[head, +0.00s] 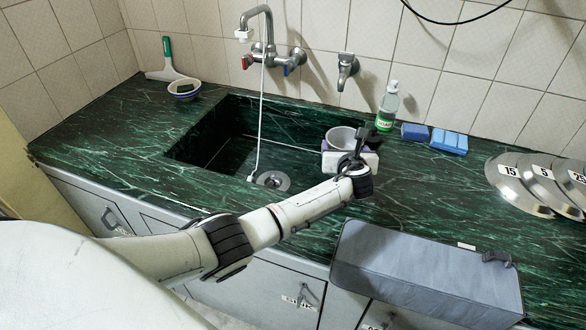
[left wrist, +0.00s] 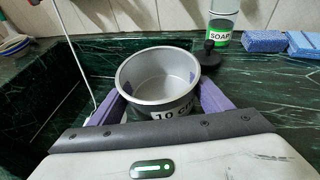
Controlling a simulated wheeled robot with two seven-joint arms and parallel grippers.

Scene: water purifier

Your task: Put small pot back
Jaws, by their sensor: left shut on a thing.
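The small pot (head: 341,136) is a grey metal pot at the right edge of the sink in the head view. In the left wrist view the pot (left wrist: 158,82) is upright, looks empty inside, and has a label starting "10" on its front. My left gripper (head: 344,148) is shut on it, with a purple finger at each side. A black knob-like piece (left wrist: 208,54) shows just behind the pot's right side; I cannot tell whether it is its handle. The pot's base is hidden, so I cannot tell whether it touches the counter. My right gripper is out of view.
The sink (head: 222,150) lies left of the pot, with a faucet (head: 264,50) behind. A soap bottle (head: 387,107) and blue sponges (head: 449,141) stand behind right. Numbered lids (head: 530,182) lie far right. A grey box (head: 425,270) sits in front. Counter between is clear.

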